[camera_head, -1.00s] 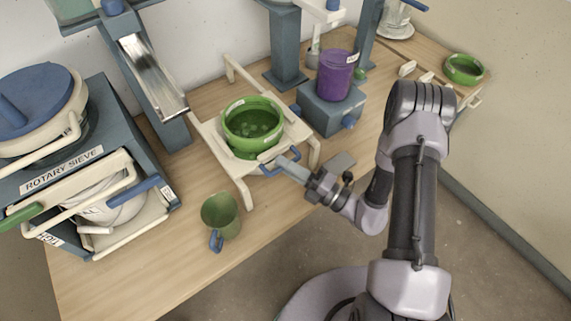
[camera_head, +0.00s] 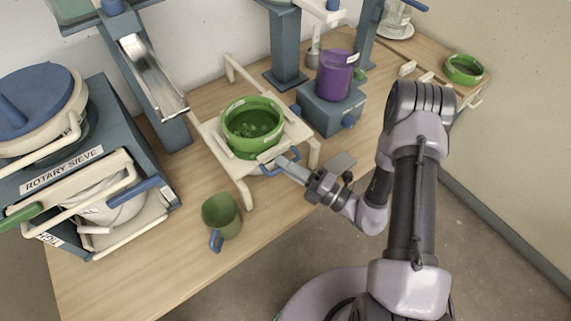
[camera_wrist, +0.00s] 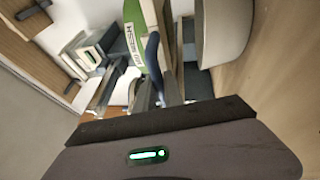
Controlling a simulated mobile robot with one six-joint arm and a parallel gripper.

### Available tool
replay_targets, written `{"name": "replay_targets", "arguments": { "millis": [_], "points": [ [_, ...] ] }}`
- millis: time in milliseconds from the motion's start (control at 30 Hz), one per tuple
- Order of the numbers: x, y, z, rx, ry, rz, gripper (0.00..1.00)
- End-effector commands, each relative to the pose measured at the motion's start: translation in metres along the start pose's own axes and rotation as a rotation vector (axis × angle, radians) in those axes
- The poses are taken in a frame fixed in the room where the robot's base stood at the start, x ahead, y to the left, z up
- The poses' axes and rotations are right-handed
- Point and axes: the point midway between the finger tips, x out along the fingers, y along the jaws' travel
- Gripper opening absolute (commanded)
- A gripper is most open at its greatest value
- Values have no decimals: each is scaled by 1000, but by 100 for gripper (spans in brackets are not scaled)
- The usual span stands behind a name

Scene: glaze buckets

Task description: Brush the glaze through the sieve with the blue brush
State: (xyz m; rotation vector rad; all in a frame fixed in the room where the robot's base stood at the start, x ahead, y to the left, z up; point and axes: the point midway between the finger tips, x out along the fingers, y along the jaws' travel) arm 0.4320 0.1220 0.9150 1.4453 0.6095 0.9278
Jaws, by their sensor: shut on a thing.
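A green sieve (camera_head: 252,122) sits on a cream stand (camera_head: 243,187) on the bench, with dark green glaze and lighter specks inside. A blue handle (camera_head: 270,170) is at its front right. My gripper (camera_head: 285,163) is shut on this blue handle, from the right. In the wrist view the sieve's green wall (camera_wrist: 142,20) bears a label reading MESH, and the blue handle (camera_wrist: 153,52) runs down to the jaws. I cannot make out a separate blue brush. What is under the sieve is mostly hidden.
A green mug (camera_head: 221,213) with a blue handle stands in front of the stand. A purple container (camera_head: 336,75) stands on a blue-grey block (camera_head: 330,112). The rotary sieve machine (camera_head: 85,180) is at left. A green dish (camera_head: 464,69) lies far right. Bare bench shows at the front.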

Motion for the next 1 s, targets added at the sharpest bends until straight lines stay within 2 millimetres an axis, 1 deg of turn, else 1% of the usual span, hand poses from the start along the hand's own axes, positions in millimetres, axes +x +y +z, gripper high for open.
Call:
{"name": "replay_targets", "arguments": {
  "millis": [100, 233, 433, 467, 500, 533, 567, 1000],
  "points": [
    [0, 0, 0, 0, 1, 0, 0],
    [7, 0, 2, 1, 2, 0, 0],
    [7, -2, 3, 1, 1, 0, 0],
    [7, -2, 3, 1, 1, 0, 18],
    [7, -2, 3, 1, 1, 0, 26],
    [7, -2, 3, 1, 1, 0, 32],
    [7, -2, 3, 1, 0, 0, 34],
    [6, -2, 3, 0, 0, 0, 34]
  ]
}}
